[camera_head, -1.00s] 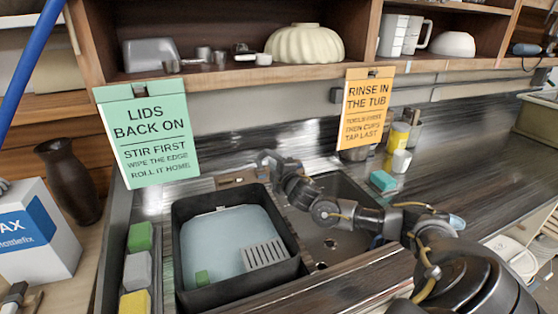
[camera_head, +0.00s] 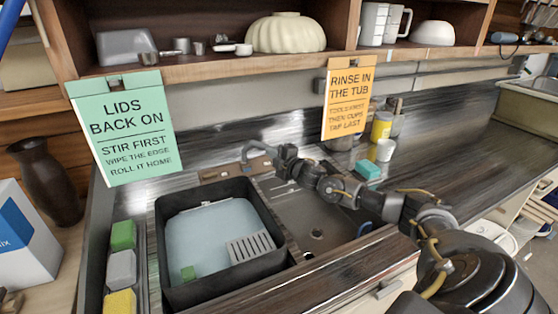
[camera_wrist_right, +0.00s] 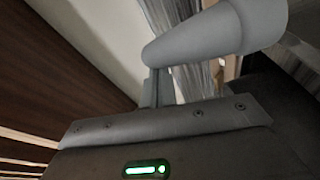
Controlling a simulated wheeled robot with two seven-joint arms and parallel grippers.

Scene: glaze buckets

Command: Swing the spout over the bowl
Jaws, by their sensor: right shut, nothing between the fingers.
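The grey curved spout (camera_head: 256,147) stands at the back of the sink, its tip bent to the left, near the back right corner of the black tub. The sink bowl (camera_head: 320,218), a metal basin with a drain, lies right of the tub. My right gripper (camera_head: 282,156) is at the spout's right side, small and dark; whether it touches is unclear. In the right wrist view a thick grey rounded pipe (camera_wrist_right: 215,35), likely the spout, lies close across my shut fingers (camera_wrist_right: 158,88). My left gripper is out of view.
The black tub (camera_head: 165,240) holds pale blue water, a grey slotted piece and a green block. Sponges (camera_head: 121,268) line its left side. Green (camera_head: 122,130) and orange (camera_head: 348,98) signs hang from the shelf above. A teal block (camera_head: 368,170) and cups stand on the right counter.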

